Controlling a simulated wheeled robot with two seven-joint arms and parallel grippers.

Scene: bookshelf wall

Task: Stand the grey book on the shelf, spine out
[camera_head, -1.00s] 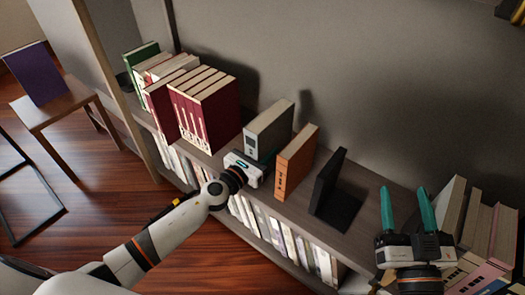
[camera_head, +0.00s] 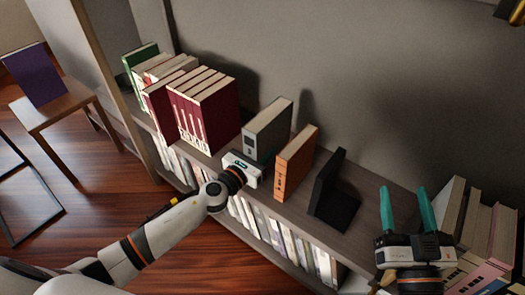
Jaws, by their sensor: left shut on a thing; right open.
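The grey book (camera_head: 265,134) stands upright on the shelf (camera_head: 231,153), between the dark red books and the orange book, with a gap on each side. Its spine faces out toward the room. My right gripper (camera_head: 408,210) is open and empty, fingers pointing up, at the right in front of the shelf.
Dark red books (camera_head: 203,110) stand to the left. The orange book (camera_head: 296,163) and a black bookend (camera_head: 331,193) stand to the right. More books (camera_head: 480,232) are at the far right. A purple book (camera_head: 36,74) rests on a wooden stool (camera_head: 58,102).

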